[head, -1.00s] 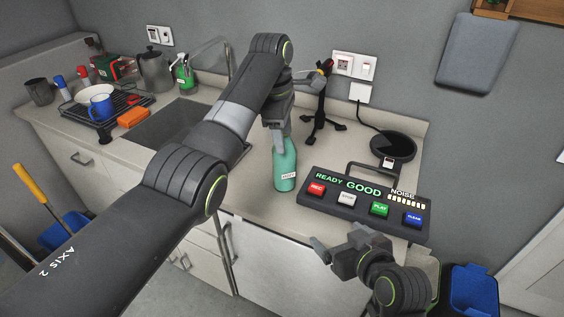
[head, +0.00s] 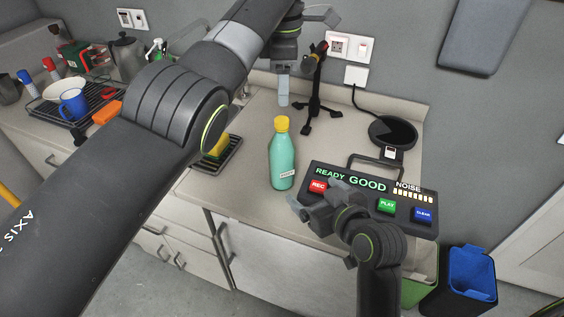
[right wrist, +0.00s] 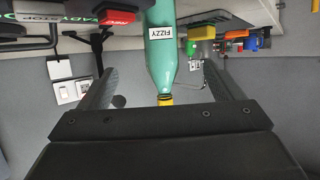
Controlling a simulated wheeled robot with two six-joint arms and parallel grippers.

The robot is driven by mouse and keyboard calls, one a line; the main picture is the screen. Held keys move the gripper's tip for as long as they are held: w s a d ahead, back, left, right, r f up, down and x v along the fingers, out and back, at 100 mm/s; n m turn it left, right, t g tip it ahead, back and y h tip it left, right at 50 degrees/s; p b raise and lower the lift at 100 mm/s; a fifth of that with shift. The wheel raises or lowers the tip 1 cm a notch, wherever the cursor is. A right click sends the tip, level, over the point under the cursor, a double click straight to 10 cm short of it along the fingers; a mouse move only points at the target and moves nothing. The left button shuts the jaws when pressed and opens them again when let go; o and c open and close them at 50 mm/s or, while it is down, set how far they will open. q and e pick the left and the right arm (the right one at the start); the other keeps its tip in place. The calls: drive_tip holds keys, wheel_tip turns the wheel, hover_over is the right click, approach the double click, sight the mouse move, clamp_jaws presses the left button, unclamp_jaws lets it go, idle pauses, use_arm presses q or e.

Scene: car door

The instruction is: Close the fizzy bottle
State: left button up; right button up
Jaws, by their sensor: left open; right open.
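The green-teal fizzy bottle (head: 283,160) stands upright on the counter, left of the button box. A yellow cap (head: 282,123) sits on its top; how tightly it is seated I cannot tell. My left gripper (head: 283,100) is open, raised above and behind the bottle, apart from the cap. My right gripper (head: 303,196) is open in front of the bottle, low at its right side. In the right wrist view, which is upside down, the bottle (right wrist: 160,50) with its FIZZY label and the yellow cap (right wrist: 165,99) show beyond and between the open fingers, apparently not gripped.
The button box (head: 345,184) reads READY and GOOD and stands close right of the bottle. A black stand (head: 315,95) and a round black pad (head: 393,130) are behind. A yellow sponge (head: 217,146) lies on a tray to the left. My left arm covers the sink area.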

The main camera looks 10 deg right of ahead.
sight(282, 166)
use_arm(q)
drive_tip(key=shift+w+a+f, duration=0.1)
drive_tip(key=shift+w+f, duration=0.05)
drive_tip(key=shift+w, duration=0.15)
use_arm(e)
drive_tip(key=x, duration=1.7)
drive_tip(key=shift+w+a+f, duration=0.15)
drive_tip(key=shift+w, duration=0.15)
clamp_jaws()
use_arm(q)
drive_tip(key=m, duration=0.4)
drive_tip(key=shift+m, duration=0.3)
drive_tip(key=m, duration=0.4)
drive_tip(key=shift+m, duration=0.3)
drive_tip(key=shift+f, duration=4)
